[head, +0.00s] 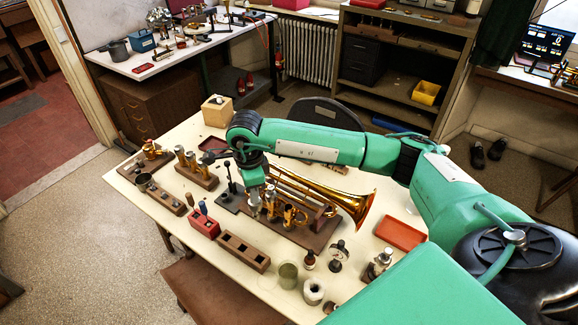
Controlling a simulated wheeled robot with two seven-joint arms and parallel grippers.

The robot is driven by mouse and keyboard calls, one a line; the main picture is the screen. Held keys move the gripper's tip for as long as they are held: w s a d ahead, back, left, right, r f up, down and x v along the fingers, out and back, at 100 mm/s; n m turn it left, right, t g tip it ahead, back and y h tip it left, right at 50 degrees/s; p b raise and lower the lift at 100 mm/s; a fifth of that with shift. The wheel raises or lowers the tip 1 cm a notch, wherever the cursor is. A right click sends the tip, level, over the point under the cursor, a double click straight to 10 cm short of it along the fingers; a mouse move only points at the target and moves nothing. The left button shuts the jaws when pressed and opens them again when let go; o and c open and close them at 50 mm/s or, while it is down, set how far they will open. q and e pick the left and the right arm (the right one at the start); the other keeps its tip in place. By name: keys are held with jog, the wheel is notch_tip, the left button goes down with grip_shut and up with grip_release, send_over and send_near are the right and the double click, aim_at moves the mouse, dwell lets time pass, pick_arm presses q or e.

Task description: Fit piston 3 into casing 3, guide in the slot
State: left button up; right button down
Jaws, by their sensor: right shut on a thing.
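The brass trumpet (335,196) lies on a dark wooden stand (310,236) on the table, its bell to the right. Its upright valve casings (290,214) are at the left-middle of the stand. My right gripper (255,207) points down at the left end of the casings, shut on a slim thing that appears to be the piston. The piston is mostly hidden by the fingers, and I cannot tell whether it is inside a casing or above it. The guide and slot are too small to make out. My left gripper is out of view.
Wooden blocks with metal parts (196,170) and a red box (205,224) stand left of the trumpet. A long block with square holes (243,251) is in front. Small bottles (309,260) and a cup (288,275) stand near the front edge. An orange tray (400,235) lies right.

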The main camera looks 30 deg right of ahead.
pick_arm(q)
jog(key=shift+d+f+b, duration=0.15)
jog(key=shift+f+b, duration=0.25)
jog(key=shift+b, duration=0.1)
pick_arm(e)
jog(key=w+d+f+m, duration=0.2)
jog(key=d+f+m, duration=0.2)
jog(key=d+m, duration=0.6)
jog(key=shift+d+f+m, duration=0.15)
jog(key=shift+d+m, duration=0.15)
jog(key=shift+d, duration=0.85)
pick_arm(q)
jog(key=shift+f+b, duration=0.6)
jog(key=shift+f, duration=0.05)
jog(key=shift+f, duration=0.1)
pick_arm(e)
jog(key=shift+f, duration=0.1)
notch_tip(320, 180, down, 7)
jog(key=b, duration=0.5)
jog(key=shift+r, duration=0.2)
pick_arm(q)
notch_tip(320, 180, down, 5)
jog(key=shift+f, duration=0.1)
pick_arm(e)
jog(key=c, duration=1.2)
grip_release()
jog(key=shift+o, duration=0.2)
